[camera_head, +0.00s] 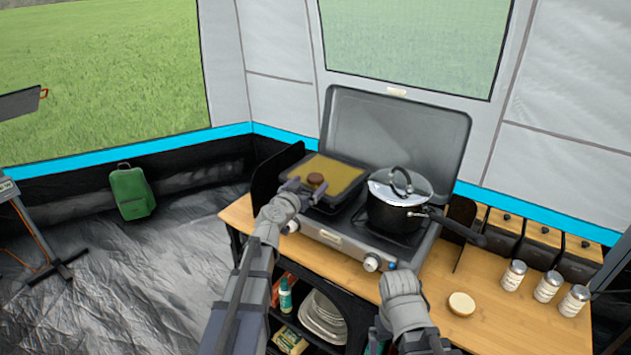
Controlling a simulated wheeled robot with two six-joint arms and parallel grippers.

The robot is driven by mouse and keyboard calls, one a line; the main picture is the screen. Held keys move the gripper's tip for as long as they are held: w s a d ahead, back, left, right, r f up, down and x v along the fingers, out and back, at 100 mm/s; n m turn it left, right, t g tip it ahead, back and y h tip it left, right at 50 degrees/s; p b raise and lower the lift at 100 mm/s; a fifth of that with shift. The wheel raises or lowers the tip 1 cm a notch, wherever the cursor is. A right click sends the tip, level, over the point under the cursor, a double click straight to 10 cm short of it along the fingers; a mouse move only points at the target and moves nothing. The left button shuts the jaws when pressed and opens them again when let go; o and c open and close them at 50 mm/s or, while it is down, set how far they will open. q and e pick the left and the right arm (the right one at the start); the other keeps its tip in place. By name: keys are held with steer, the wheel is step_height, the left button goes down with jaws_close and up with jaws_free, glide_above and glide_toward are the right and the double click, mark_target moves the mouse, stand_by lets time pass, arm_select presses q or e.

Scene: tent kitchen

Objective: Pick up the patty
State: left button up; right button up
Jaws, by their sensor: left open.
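The patty (315,180) is a small brown disc lying on the yellowish surface of the griddle pan (349,181), on the left side of the camp stove. My left gripper (301,187) is open at the near left edge of the patty. Its fingers are small in the picture, and I cannot tell whether they touch the patty. Nothing shows held between them. My right arm (402,303) stands at the front edge of the counter, below the stove, and its fingers do not show.
A lidded black pot (395,214) stands on the stove's right side, its handle pointing right. A pale round bun (461,304) lies on the wooden counter (500,325). Several shakers (547,286) stand at the right. The raised stove lid (392,130) closes off the back.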

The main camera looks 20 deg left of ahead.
mark_target(312, 180)
arm_select(q)
steer(key=x, duration=0.2)
steer(key=shift+w, duration=0.25)
steer(key=shift+c, duration=0.2)
steer(key=c, duration=1.3)
steer(key=shift+c, duration=0.2)
step_height(312, 180, up, 10)
steer(key=p, duration=1)
